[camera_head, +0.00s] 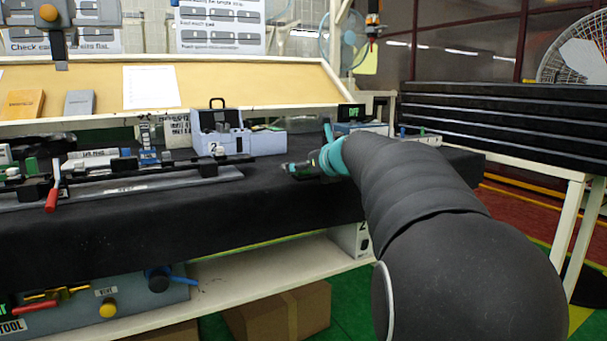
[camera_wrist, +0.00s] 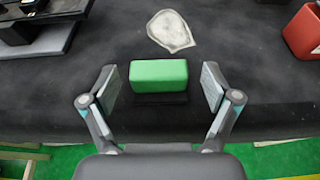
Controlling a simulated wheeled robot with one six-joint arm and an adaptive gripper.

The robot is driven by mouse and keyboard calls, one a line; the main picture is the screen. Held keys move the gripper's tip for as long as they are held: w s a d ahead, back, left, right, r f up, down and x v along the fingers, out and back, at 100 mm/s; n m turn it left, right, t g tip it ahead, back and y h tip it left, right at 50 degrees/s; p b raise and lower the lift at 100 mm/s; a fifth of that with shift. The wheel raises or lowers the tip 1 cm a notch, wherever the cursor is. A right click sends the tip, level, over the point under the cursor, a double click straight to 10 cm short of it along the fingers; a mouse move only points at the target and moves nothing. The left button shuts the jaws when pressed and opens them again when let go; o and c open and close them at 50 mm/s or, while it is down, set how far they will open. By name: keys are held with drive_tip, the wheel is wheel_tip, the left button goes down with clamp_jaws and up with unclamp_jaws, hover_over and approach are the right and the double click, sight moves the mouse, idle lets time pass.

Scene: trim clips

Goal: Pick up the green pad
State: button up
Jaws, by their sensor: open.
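The green pad (camera_wrist: 159,76) is a small block with a bright green top and front, seen in the wrist view near the front edge of the black table. A dark strip shows just below it. My gripper (camera_wrist: 160,84) is open, with one finger on each side of the pad and a visible gap to each. In the head view my gripper (camera_head: 302,168) is over the right part of the table, small and partly covered by my arm. I cannot make out the pad clearly there.
A pale shield-shaped patch (camera_wrist: 171,32) lies beyond the pad. A red block (camera_wrist: 303,32) is to the right, and a grey fixture (camera_wrist: 38,45) to the left. In the head view a light-coloured bin (camera_head: 222,135) stands at the back of the black table (camera_head: 250,190).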

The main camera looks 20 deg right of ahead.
drive_tip(key=shift+w+f, duration=0.15)
drive_tip(key=shift+w, duration=0.45)
drive_tip(key=c, duration=1.3)
drive_tip(key=shift+o, duration=0.2)
